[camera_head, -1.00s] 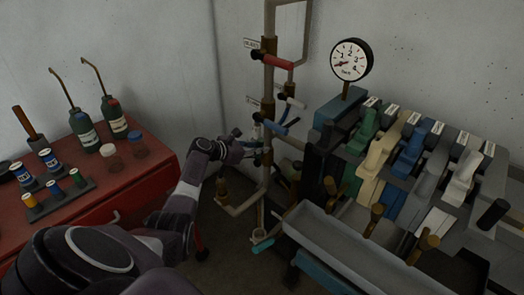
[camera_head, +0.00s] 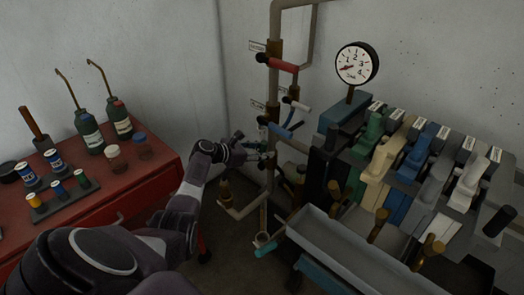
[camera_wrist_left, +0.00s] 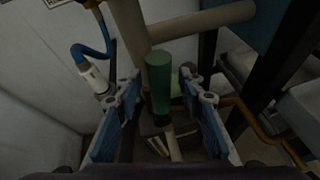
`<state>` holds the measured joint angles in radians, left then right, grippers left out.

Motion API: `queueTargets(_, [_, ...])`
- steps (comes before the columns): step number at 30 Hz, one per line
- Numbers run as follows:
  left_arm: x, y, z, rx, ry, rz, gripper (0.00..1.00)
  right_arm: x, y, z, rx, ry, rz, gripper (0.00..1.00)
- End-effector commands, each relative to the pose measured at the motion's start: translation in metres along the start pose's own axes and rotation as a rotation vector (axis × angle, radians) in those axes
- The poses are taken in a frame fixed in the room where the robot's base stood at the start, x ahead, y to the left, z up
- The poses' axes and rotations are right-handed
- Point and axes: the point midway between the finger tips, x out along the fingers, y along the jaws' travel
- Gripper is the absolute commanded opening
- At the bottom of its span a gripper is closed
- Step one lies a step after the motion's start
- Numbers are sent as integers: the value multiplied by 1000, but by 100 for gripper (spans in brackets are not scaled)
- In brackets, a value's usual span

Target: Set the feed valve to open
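A pipe rack stands against the wall, with a red lever handle (camera_head: 283,65), a white handle (camera_head: 300,105) and a blue handle (camera_head: 281,131); its small labels are too small to read, so I cannot tell which is the feed valve. My left gripper (camera_head: 256,151) is at the pipes, below the blue handle. In the left wrist view it is open (camera_wrist_left: 158,100), with a green handle (camera_wrist_left: 158,75) between its blue-padded fingers. Neither finger visibly presses on the handle. The blue handle also shows in that view (camera_wrist_left: 90,55). My right gripper is not in view.
A pressure gauge (camera_head: 356,63) stands above a bank of coloured levers (camera_head: 410,155) at right. A grey trough (camera_head: 340,250) lies in front of it. A red cabinet (camera_head: 115,195) with bottles and cans is at left. Pipes crowd my left gripper.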

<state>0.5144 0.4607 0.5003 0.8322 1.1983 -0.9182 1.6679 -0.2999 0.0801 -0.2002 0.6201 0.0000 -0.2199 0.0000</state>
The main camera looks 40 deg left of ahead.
Motion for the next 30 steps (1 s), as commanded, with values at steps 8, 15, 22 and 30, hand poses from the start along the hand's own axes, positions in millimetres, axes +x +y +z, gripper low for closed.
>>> queueTargets(8, [-13,0,-1,2,0,1,36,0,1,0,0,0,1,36])
queueTargets(15, [-46,1,-1,3,1,2,36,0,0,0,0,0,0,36])
queueTargets(22, [-84,0,-1,2,2,1,36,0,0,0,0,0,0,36])
queueTargets(30, [-115,0,-1,0,1,1,36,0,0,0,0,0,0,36])
